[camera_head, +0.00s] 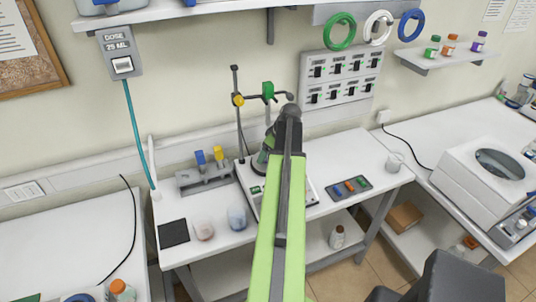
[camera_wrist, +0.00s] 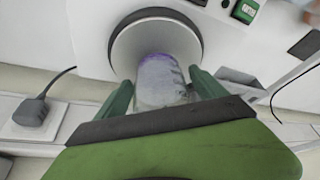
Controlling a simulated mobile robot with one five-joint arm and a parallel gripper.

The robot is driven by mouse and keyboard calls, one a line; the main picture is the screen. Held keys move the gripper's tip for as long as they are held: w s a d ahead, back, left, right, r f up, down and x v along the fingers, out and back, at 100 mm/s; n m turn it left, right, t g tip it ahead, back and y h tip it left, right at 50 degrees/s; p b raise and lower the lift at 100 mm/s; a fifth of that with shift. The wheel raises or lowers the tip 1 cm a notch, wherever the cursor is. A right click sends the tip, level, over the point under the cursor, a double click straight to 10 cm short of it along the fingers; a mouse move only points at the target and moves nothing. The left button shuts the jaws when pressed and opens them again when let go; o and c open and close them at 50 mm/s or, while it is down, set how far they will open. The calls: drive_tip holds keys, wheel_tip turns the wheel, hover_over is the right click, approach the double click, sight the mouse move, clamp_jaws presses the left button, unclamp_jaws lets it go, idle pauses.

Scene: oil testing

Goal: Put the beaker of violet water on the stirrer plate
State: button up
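The beaker of violet water (camera_wrist: 162,82) shows in the wrist view between the two dark green fingers of my gripper (camera_wrist: 161,86), which look closed on its sides. Its violet end lies over the round grey stirrer plate (camera_wrist: 122,45); whether it touches the plate or hangs just above it I cannot tell. In the head view my arm reaches to the stirrer (camera_head: 312,194) on the middle bench, and my gripper (camera_head: 264,160) and the beaker are mostly hidden there behind the arm.
A stand (camera_head: 238,110) with clamps rises behind the stirrer. A pink beaker (camera_head: 203,229) and a blue beaker (camera_head: 237,218) stand left of it, beside a black mat (camera_head: 173,233). A bottle rack (camera_head: 204,178) is behind them. A small tray (camera_head: 350,188) lies to the right.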

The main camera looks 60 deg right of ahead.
drive_tip(key=shift+r, duration=0.1)
drive_tip(key=shift+r+p, duration=0.3)
drive_tip(key=shift+p, duration=0.1)
drive_tip(key=p+v, duration=1)
drive_tip(key=v, duration=0.1)
drive_tip(key=shift+s+r+p, duration=0.15)
drive_tip(key=shift+r+p, duration=0.1)
drive_tip(key=shift+p, duration=0.05)
